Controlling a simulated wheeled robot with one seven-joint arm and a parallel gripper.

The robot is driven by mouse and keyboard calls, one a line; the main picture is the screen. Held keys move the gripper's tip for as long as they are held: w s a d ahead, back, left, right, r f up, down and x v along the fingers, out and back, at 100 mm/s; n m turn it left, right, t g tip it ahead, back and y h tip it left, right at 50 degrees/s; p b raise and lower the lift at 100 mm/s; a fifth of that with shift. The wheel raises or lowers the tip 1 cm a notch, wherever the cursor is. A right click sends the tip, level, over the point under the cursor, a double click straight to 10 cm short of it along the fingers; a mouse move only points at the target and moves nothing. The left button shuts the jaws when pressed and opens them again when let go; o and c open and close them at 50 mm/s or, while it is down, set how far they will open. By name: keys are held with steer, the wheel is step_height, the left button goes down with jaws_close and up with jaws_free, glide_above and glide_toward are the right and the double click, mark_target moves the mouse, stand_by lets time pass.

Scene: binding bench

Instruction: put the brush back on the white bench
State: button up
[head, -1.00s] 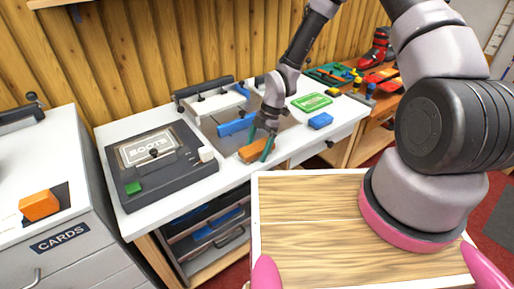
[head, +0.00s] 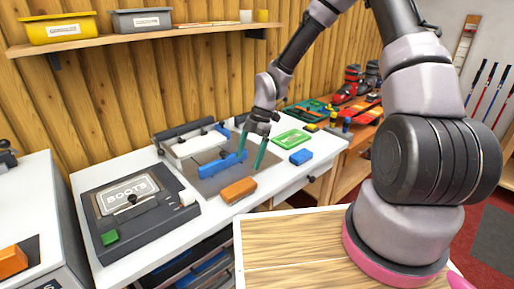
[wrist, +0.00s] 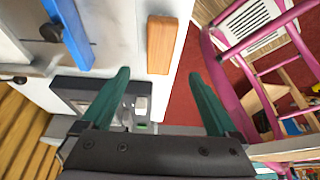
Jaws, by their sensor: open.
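The brush, an orange-brown block (head: 239,190), lies flat on the white bench (head: 213,213) near its front edge, beside the grey mat. In the wrist view the brush (wrist: 160,44) lies on the white top, beyond the fingertips and between their lines. My gripper (head: 251,157) is open and empty, above and behind the brush in the head view, with clear space between them. Its two green fingers also show spread apart in the wrist view (wrist: 159,77). Bristles on the brush cannot be made out.
A dark box labelled BOOTS (head: 140,215) stands left of the brush. A blue-handled tool (head: 222,165) is on the mat behind it. A blue block (head: 301,157) and a green card (head: 291,137) lie to the right. Another orange block (head: 12,262) sits on the left cabinet.

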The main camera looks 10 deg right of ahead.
steer(key=d+r+m+t+h, duration=0.1)
steer(key=d+r+m+t, duration=0.1)
steer(key=d+r+m, duration=0.45)
steer(key=s+d+r+m+t+h, duration=0.1)
steer(key=d+r+m, duration=0.15)
steer(key=r, duration=0.65)
steer(key=d+r+m+t+h, duration=0.1)
steer(key=d+r+m+t, duration=0.1)
steer(key=d+r+m, duration=0.4)
steer(key=s+d+r+m+t, duration=0.2)
steer(key=s+r+m, duration=0.5)
steer(key=r, duration=0.1)
steer(key=s+d+r+m+t+y, duration=0.1)
steer(key=s+d+r+m+t, duration=0.1)
steer(key=s+r+m, duration=0.5)
steer(key=shift+r+t, duration=0.3)
steer(key=shift+r, duration=0.2)
steer(key=shift+w, duration=0.1)
